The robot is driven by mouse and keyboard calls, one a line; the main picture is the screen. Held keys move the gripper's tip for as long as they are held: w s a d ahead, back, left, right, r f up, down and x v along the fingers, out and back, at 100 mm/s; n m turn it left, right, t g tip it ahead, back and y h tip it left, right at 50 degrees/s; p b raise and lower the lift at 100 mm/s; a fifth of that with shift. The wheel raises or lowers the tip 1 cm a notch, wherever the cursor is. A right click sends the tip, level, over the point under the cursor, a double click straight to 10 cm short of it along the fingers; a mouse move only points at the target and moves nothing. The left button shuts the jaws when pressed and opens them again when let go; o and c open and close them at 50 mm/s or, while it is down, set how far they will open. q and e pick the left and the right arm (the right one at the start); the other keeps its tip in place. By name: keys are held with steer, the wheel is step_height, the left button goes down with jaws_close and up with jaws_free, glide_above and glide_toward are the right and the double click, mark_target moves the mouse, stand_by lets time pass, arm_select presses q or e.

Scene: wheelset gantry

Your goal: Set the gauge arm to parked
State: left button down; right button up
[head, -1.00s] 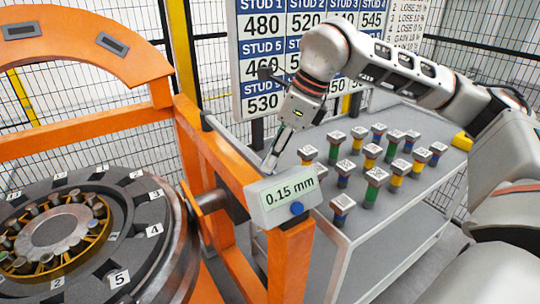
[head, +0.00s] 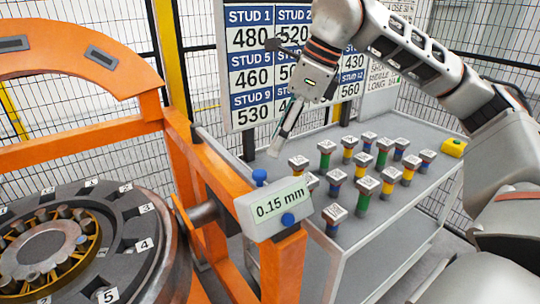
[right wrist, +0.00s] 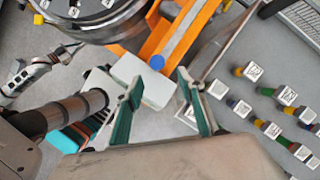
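The gauge is a grey box (head: 268,207) reading "0.15 mm", fixed on an orange gantry post. A blue knob (head: 287,219) is on its front, and another blue knob (head: 259,177) stands up behind it. I cannot clearly make out a separate gauge arm or its setting. My right gripper (head: 276,150) hangs above and behind the box, apart from it. In the right wrist view my right gripper (right wrist: 160,98) has its teal fingers spread and empty. The gauge box (right wrist: 142,82) and a blue knob (right wrist: 157,62) lie beyond the fingers. My left gripper is not recognisable in either view.
The orange gantry (head: 212,190) stands beside the round wheelset (head: 85,235) with numbered studs. A stud number board (head: 245,80) and mesh fence stand behind.

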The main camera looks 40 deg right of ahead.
steer(key=shift+v, duration=1.95)
